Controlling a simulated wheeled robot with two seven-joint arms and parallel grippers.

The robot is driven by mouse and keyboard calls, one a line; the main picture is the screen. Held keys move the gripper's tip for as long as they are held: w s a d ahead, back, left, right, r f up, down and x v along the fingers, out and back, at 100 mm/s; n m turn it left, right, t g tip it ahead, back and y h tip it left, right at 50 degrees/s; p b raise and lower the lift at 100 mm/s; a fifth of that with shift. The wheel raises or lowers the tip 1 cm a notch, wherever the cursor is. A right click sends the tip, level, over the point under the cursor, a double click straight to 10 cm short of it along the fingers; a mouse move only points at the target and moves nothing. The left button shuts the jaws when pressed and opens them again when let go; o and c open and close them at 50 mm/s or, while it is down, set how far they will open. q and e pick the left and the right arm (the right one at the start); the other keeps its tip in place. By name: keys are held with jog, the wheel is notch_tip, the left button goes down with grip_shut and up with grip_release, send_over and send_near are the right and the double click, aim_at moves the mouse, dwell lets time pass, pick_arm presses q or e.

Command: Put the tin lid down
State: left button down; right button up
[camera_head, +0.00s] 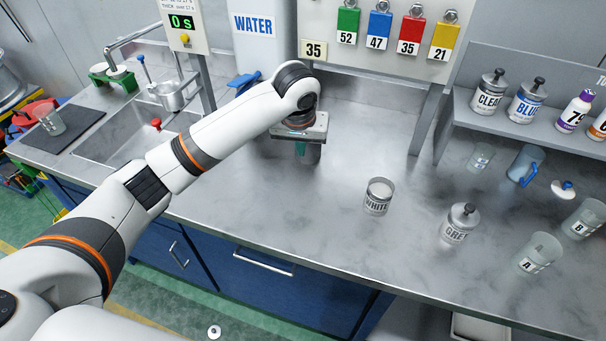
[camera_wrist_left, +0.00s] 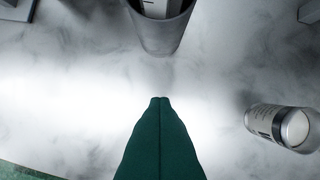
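My left gripper (camera_head: 300,150) is low over the middle of the counter. Its green fingers (camera_wrist_left: 160,125) are together in the left wrist view, and I see nothing between them. The tin marked WHITE (camera_head: 377,204) stands upright to the gripper's right, with no knobbed lid on it; it also shows in the left wrist view (camera_wrist_left: 272,124). A small white disc with a dark centre (camera_head: 214,332), like a knobbed lid, lies on the floor. The tin marked GREY (camera_head: 455,228) has its knobbed lid on. My right gripper is not in view.
A grey cylindrical container (camera_wrist_left: 160,35) stands close ahead of the fingers. Beakers A (camera_head: 538,255) and B (camera_head: 585,220), a blue-handled jug (camera_head: 525,164) and a small white piece with a blue part (camera_head: 564,190) are at right. The sink (camera_head: 125,135) is left. The front middle counter is clear.

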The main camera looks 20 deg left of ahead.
pick_arm(q)
jog(key=shift+w+f, duration=0.55)
jog(key=shift+w, duration=0.1)
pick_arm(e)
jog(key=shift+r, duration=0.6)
